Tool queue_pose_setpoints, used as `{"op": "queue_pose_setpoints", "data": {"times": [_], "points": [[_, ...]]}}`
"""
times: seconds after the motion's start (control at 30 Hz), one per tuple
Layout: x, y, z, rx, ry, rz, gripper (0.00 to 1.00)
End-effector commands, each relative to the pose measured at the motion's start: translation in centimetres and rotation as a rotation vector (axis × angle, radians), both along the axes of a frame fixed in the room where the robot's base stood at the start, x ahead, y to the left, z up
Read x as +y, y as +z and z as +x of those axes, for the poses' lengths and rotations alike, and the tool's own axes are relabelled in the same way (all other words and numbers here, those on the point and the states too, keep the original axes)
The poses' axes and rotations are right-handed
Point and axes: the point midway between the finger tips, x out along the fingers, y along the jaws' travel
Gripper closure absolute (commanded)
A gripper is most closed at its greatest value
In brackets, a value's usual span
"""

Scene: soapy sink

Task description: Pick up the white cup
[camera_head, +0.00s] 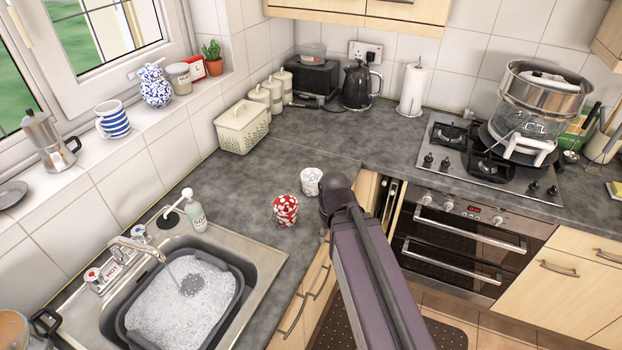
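The white cup (311,181) stands upright on the grey worktop, near its front edge by the inner corner. It has a faint grey pattern, and its right side is close to or partly behind my arm's dark joint in the picture. A red and white patterned cup (286,209) stands a little nearer, to its lower left. My arm reaches in from the bottom right, and its dark rounded joint is just right of the white cup. My gripper is hidden behind the arm, so I cannot see its fingers or whether it touches anything.
The sink (262,258) at lower left holds a grey basin (236,305) of soapy water under a running tap (135,245). A soap bottle (194,212) stands behind it. A cream bread bin (241,127), kettle (357,88) and paper roll (413,90) line the back. The worktop behind the cups is clear.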

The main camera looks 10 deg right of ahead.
Motion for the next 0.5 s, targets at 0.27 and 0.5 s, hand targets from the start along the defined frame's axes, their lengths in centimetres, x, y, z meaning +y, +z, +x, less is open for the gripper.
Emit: {"op": "queue_pose_setpoints", "data": {"times": [0.27,0.5], "points": [[0.00,0.00,-0.01,0.000,0.000,0.000,0.50],[0.02,0.21,0.65,-0.008,0.007,0.001,0.50]]}}
